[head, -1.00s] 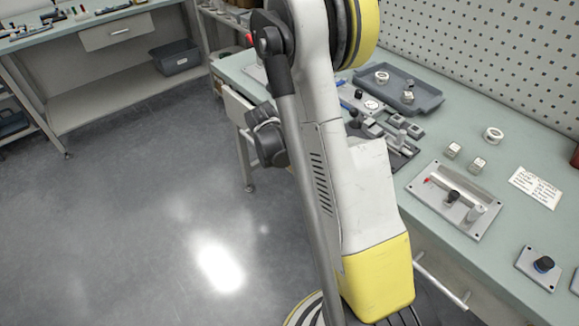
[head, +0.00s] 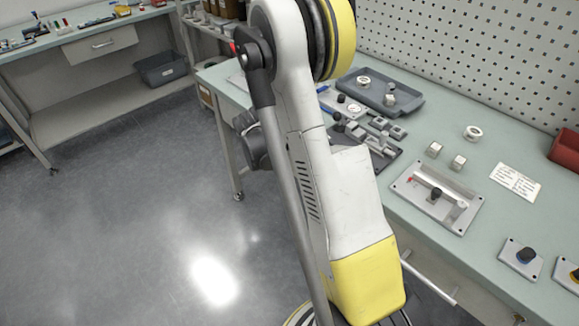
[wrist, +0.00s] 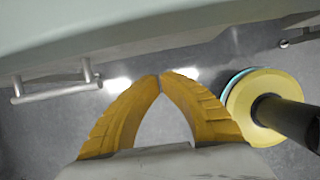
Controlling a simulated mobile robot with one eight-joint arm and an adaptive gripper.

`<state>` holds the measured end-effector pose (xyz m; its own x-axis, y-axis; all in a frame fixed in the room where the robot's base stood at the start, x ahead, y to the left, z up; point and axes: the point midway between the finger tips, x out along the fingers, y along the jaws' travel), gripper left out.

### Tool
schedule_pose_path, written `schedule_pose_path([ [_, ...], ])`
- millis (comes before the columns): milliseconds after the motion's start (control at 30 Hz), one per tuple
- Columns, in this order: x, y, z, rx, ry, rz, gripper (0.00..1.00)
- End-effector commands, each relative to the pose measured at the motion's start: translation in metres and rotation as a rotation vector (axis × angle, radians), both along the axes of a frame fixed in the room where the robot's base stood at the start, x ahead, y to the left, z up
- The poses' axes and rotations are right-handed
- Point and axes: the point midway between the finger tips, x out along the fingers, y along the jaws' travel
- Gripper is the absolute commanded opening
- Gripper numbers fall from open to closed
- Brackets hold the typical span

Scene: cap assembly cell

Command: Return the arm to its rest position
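My arm (head: 345,200), white with yellow sections, stands folded and upright in the middle of the head view, beside the long green workbench (head: 470,105). My gripper (wrist: 160,77) shows in the wrist view with its two yellow curved fingers brought together at the tips. Nothing is between them. It points over the grey floor, close to the bench front and apart from it. I cannot make out the gripper in the head view, where the arm itself hides part of the bench front.
On the bench stand a grey tray (head: 416,106), a fixture plate (head: 462,216), a label card (head: 515,181) and a red bin (head: 567,150). A drawer handle (wrist: 50,86) juts from the bench front. The floor (head: 130,220) at left is clear.

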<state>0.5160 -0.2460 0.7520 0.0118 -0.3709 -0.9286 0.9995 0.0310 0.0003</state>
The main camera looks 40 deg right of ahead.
Motion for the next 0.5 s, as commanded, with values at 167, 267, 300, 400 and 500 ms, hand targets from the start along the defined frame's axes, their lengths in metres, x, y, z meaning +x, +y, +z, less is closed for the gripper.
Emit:
schedule_pose_path([
  [167, -0.002, 0.016, 0.05, 0.0, 0.001, 0.001, 0.0],
  [267, -0.002, 0.024, 0.069, -0.001, 0.0, 0.0, 0.0],
  [300, -0.002, 0.026, 0.075, -0.001, 0.0, 0.0, 0.0],
  [400, -0.002, 0.031, 0.086, -0.001, 0.0, 0.0, 0.0],
  [500, -0.002, 0.034, 0.092, -0.001, 0.0, 0.0, 0.0],
])
